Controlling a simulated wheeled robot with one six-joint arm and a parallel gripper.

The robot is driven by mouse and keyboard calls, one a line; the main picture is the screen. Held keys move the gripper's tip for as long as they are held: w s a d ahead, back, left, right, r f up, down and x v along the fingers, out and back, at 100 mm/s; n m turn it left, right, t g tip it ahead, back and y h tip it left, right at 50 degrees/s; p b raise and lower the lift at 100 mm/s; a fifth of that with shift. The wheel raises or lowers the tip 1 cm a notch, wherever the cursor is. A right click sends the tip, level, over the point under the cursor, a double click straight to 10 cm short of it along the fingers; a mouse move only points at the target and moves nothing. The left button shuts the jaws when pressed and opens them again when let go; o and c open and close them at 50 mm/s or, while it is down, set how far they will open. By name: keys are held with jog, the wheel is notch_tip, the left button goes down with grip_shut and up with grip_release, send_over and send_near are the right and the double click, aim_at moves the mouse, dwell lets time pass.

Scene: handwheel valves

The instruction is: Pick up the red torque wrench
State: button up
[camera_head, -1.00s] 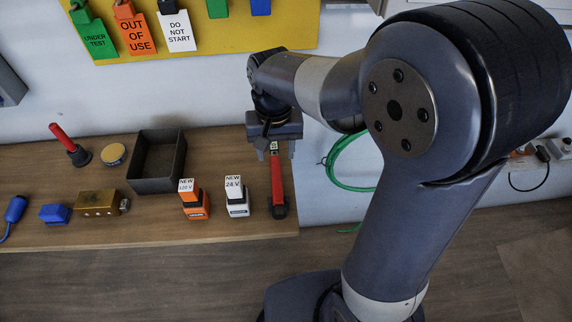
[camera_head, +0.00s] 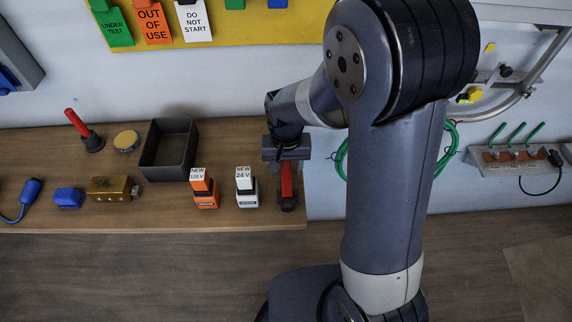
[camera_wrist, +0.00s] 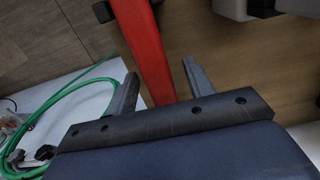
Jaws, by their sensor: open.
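The red torque wrench (camera_head: 287,181) lies near the right end of the wooden bench, its dark head toward the front edge. In the wrist view its red handle (camera_wrist: 145,45) runs between the two fingers of my gripper (camera_wrist: 160,85). In the head view my gripper (camera_head: 287,165) is above the far part of the wrench, and its body hides that end. The fingers are open, with a gap on both sides of the handle. I cannot tell how high the fingertips are above the bench.
A white 24 V battery (camera_head: 247,188) and an orange battery (camera_head: 204,189) stand left of the wrench. A dark open tray (camera_head: 167,172) is farther left. A green hose (camera_head: 446,150) hangs right of the bench edge. The bench front (camera_head: 150,220) is clear.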

jog(key=shift+c, duration=0.2)
grip_shut()
dwell(0.4)
notch_tip(320, 180, up, 10)
jog(key=shift+r, duration=0.1)
jog(key=c, duration=0.5)
grip_release()
jog(key=shift+c, duration=0.2)
grip_shut()
